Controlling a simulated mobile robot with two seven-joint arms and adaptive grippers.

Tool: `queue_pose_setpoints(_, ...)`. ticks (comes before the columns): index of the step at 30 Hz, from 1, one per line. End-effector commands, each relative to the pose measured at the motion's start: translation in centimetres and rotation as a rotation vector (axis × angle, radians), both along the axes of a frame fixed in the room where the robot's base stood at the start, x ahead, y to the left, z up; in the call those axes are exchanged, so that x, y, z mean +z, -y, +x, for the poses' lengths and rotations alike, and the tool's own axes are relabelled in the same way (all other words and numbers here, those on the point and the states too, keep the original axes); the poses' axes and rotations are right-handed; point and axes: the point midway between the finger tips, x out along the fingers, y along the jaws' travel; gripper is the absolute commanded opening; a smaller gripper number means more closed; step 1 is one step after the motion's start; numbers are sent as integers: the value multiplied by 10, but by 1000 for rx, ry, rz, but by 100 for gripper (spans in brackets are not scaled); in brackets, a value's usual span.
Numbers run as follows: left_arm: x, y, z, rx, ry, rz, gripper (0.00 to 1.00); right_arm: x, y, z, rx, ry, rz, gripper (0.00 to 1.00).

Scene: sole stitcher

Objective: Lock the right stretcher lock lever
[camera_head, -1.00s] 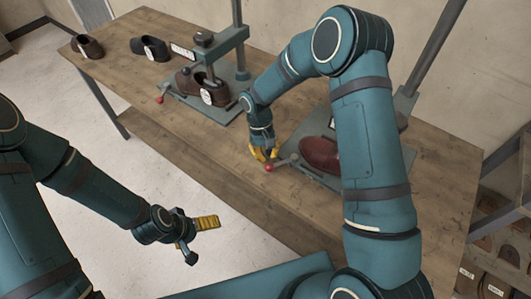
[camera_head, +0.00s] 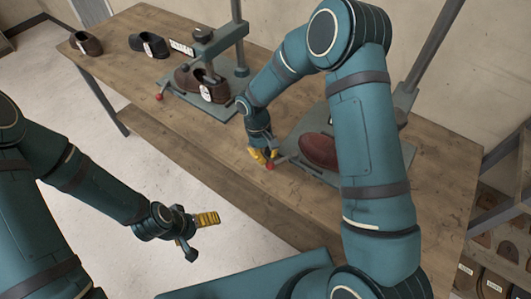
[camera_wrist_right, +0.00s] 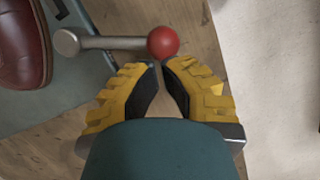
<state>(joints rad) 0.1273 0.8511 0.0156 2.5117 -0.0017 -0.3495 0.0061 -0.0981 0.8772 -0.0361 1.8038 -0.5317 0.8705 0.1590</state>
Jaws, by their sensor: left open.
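The right stretcher's lock lever is a grey metal bar (camera_wrist_right: 105,43) with a red ball knob (camera_wrist_right: 162,42). The knob also shows in the head view (camera_head: 270,166), at the front left corner of the right stretcher's base (camera_head: 296,130). A dark red shoe (camera_head: 320,151) sits on that base, partly hidden by my right arm. My right gripper (camera_wrist_right: 160,66) has its yellow fingers drawn together, tips almost meeting, just short of the knob; touching or apart is unclear. It holds nothing. My left gripper (camera_head: 203,236) is open and empty, over the floor.
A second stretcher (camera_head: 222,45) with a brown shoe and its own red knob (camera_head: 159,96) stands further left on the wooden table (camera_head: 215,160). Two more shoes stand at the table's far left. The table front is clear.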

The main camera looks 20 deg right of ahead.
Motion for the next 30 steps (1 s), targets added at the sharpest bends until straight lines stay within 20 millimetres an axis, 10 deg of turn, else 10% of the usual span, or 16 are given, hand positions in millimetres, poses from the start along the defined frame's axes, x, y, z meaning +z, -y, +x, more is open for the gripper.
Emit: queue_pose_setpoints(30, -18, 0, 1, -1, 3, 1, 97, -1, 18, -68, 793, -1, -1, 0)
